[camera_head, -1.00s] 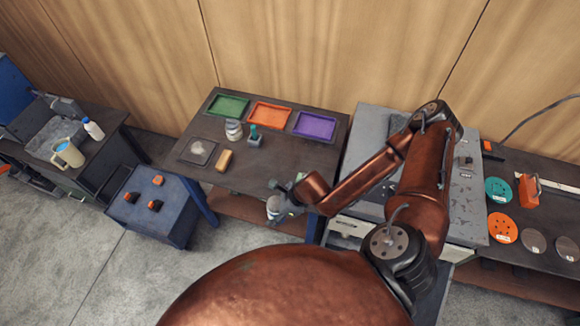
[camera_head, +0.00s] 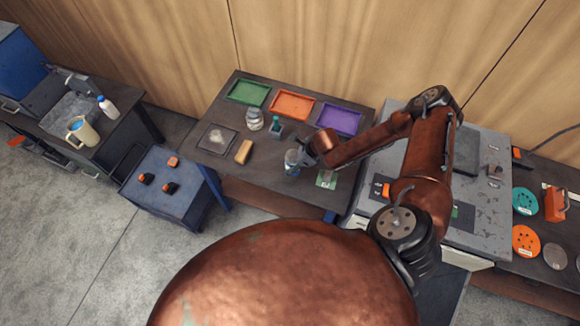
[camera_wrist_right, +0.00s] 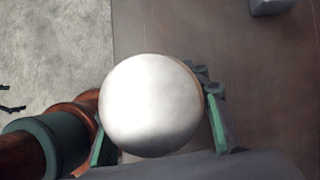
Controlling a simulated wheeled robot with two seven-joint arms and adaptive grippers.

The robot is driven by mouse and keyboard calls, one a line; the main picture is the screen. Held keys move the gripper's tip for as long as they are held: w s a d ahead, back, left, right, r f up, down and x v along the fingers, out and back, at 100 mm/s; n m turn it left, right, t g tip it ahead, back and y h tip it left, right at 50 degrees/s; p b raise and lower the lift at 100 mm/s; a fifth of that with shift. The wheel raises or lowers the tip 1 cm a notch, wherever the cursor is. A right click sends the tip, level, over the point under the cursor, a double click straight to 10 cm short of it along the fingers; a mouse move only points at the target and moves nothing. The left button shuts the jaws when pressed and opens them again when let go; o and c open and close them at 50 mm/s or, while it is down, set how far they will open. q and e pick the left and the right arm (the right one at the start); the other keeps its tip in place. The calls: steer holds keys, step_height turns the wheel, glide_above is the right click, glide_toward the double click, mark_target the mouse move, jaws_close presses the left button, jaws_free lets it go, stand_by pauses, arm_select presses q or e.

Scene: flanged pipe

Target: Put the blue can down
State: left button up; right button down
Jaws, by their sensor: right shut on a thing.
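My right gripper (camera_head: 303,159) is over the front part of the dark table (camera_head: 240,176), shut on a can. The can (camera_head: 291,161) looks grey-blue in the head view and seems upright. In the right wrist view its round, pale silver top (camera_wrist_right: 150,105) fills the middle, between the green-edged fingers. The can's lower end is hidden there, so I cannot tell whether it touches the table. My left gripper is not in view.
A yellow-tan block (camera_head: 243,151), a clear jar (camera_head: 254,120) and a small teal-topped item (camera_head: 276,127) stand to the left and behind. Green (camera_head: 248,92), orange (camera_head: 292,105) and purple (camera_head: 339,119) trays line the back. A green-and-white card (camera_head: 326,179) lies at right.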

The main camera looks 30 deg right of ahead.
steer(key=shift+w+d+f, duration=0.2)
steer(key=shift+d+f, duration=0.05)
steer(key=shift+f, duration=0.15)
steer(key=shift+w+d+f, duration=0.15)
steer(key=shift+d+f, duration=0.05)
steer(key=shift+f, duration=0.2)
steer(key=f, duration=0.3)
steer(key=shift+w+f, duration=0.2)
steer(key=shift+w, duration=0.15)
steer(key=shift+f, duration=0.1)
steer(key=shift+s+d, duration=0.1)
steer(key=shift+f, duration=0.1)
steer(key=c, duration=1.5)
jaws_free()
steer(key=o, duration=0.3)
steer(key=shift+o, duration=0.5)
steer(key=shift+s+d+r, duration=0.1)
steer(key=shift+d+r, duration=0.05)
steer(key=shift+r, duration=0.25)
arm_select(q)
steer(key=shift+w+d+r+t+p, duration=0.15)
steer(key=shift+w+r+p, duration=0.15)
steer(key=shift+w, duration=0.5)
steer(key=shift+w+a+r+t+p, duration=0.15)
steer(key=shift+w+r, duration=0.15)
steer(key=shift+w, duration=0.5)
arm_select(e)
steer(key=v, duration=1.1)
steer(key=shift+s, duration=0.15)
